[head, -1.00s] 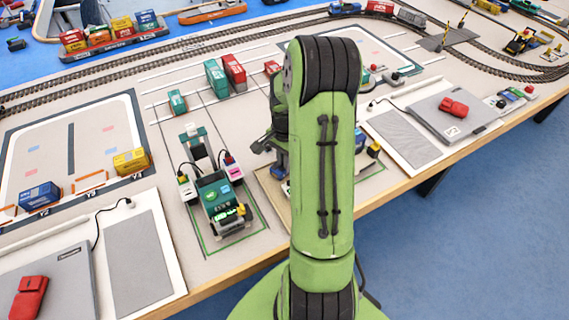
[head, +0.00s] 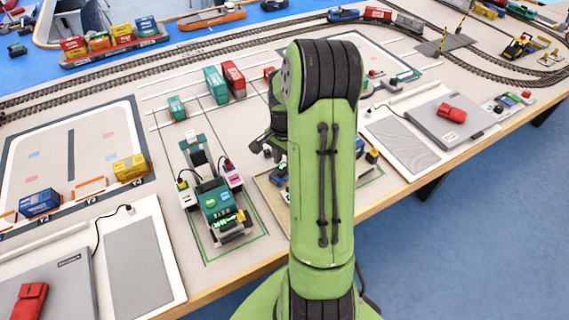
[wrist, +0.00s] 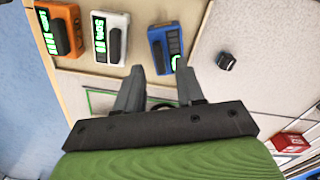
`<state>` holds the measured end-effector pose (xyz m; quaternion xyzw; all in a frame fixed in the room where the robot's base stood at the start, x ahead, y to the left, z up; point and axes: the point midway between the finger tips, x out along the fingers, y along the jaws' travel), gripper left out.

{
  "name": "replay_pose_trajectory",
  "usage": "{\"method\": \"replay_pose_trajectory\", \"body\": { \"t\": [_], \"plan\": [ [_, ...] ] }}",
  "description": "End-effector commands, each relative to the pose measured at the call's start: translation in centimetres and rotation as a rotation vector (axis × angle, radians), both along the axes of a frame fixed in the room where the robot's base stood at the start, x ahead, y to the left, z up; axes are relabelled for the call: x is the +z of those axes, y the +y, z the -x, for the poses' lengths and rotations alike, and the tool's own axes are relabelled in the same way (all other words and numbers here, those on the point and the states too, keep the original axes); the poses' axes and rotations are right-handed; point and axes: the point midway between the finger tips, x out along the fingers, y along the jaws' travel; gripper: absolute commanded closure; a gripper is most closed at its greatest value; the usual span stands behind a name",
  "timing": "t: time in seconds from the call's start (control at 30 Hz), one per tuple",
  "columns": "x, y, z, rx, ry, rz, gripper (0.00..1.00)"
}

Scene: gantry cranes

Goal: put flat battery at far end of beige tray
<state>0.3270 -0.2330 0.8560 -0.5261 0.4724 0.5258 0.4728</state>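In the wrist view an orange battery (wrist: 60,31), a white battery (wrist: 109,37) and a blue battery (wrist: 166,48) stand in a row. Each has a lit green display; I cannot tell for sure which is flat. They rest on a beige surface (wrist: 75,76), which seems to be the tray. My gripper (wrist: 158,74) is open, with nothing seen held. Its fingertips are just short of the blue battery, with that battery between and beyond them.
A teal crane vehicle (head: 218,200) stands left of my arm, inside a green outline. Teal (head: 216,84) and red (head: 233,78) containers stand behind. A grey panel with a red item (head: 451,113) lies to the right. A dark knob (wrist: 227,61) is right of the blue battery.

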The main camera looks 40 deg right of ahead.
Motion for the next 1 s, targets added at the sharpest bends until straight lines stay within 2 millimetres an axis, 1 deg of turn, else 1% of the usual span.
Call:
{"method": "replay_pose_trajectory", "body": {
  "t": [0.03,0.1,0.2,0.3,0.4,0.47,0.53,0.57,0.6,0.67,0.7,0.77,0.8,0.83,0.87,0.9,1.0],
  "plan": [
    [2.1,-0.1,-0.1,0.000,-0.005,0.005,0.62],
    [4.1,-0.1,-0.1,0.000,-0.005,0.005,0.62],
    [6.5,0.0,-0.1,0.001,-0.003,0.003,0.62],
    [8.3,0.0,0.0,0.000,-0.002,0.002,0.62],
    [9.2,0.0,0.0,0.001,-0.001,0.001,0.62],
    [9.8,0.4,0.0,0.020,-0.005,0.007,0.62],
    [11.3,2.0,-0.1,0.096,-0.021,0.029,0.62],
    [12.3,3.1,0.0,0.148,-0.033,0.045,0.62],
    [13.9,4.8,0.2,0.234,-0.052,0.069,0.62],
    [16.2,7.9,1.0,0.383,-0.085,0.110,0.62],
    [17.7,9.9,1.8,0.488,-0.108,0.137,0.62],
    [19.5,12.9,3.3,0.647,-0.148,0.176,0.62],
    [20.4,14.8,4.6,0.755,-0.176,0.202,0.62],
    [21.0,16.1,5.7,0.835,-0.199,0.223,0.62],
    [21.6,17.4,6.8,0.915,-0.223,0.242,0.62],
    [22.0,18.9,8.4,1.020,-0.256,0.266,0.62],
    [22.3,21.5,11.7,1.241,-0.332,0.316,0.62]
  ]
}}
